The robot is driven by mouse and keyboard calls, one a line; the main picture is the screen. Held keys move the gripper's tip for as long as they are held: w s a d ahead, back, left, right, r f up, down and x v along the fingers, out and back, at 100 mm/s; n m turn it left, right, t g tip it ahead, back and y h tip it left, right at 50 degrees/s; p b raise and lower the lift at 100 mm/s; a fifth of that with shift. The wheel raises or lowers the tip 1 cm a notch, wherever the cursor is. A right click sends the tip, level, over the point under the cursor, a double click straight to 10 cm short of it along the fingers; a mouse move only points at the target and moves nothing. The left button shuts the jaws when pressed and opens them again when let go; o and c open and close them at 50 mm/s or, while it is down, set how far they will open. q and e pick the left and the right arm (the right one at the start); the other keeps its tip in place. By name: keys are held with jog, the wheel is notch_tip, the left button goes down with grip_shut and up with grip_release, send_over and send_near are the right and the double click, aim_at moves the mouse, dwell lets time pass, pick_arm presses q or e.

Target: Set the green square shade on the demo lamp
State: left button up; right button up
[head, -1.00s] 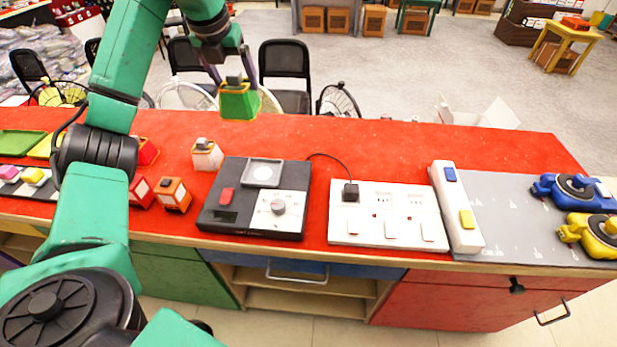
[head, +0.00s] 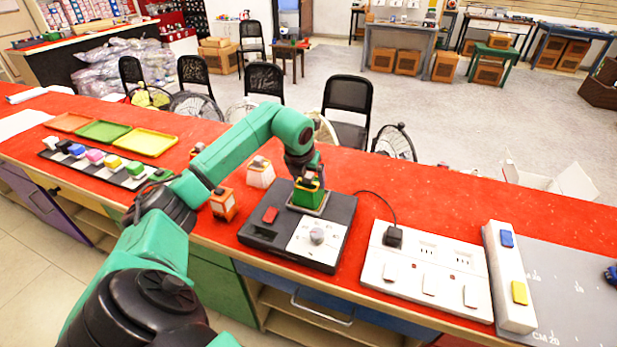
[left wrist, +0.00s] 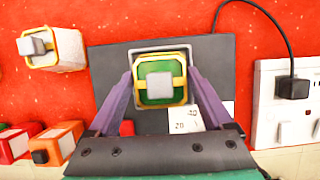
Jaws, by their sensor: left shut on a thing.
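The demo lamp (head: 282,196) is a dark box on the red counter with a red switch (head: 270,215), a white dial panel (head: 318,238) and a pale grey square seat (head: 297,208). The green square shade (head: 308,198), with yellow edges, is upright at the seat. My left gripper (head: 308,181) is shut on it from above. In the left wrist view the shade (left wrist: 160,95) sits between both fingers, with the grey seat's edge (left wrist: 150,52) showing behind it. I cannot tell whether the shade touches the seat. My right gripper is not in view.
A white shade (head: 260,172) and an orange one (head: 223,204) stand left of the lamp. A white socket panel (head: 425,270) with a black plug (head: 393,237) is to the right. Trays and a strip of coloured blocks (head: 110,165) lie further left.

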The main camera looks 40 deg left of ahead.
pick_arm(q)
jog(key=o, duration=1)
jog(key=shift+d+f, duration=0.1)
jog(key=shift+f, duration=0.05)
jog(key=shift+o, duration=1.1)
jog(key=shift+r, duration=0.3)
jog(key=b+v, duration=0.1)
jog(key=v, duration=1)
jog(key=shift+s+r, duration=0.25)
jog(key=shift+r, duration=0.1)
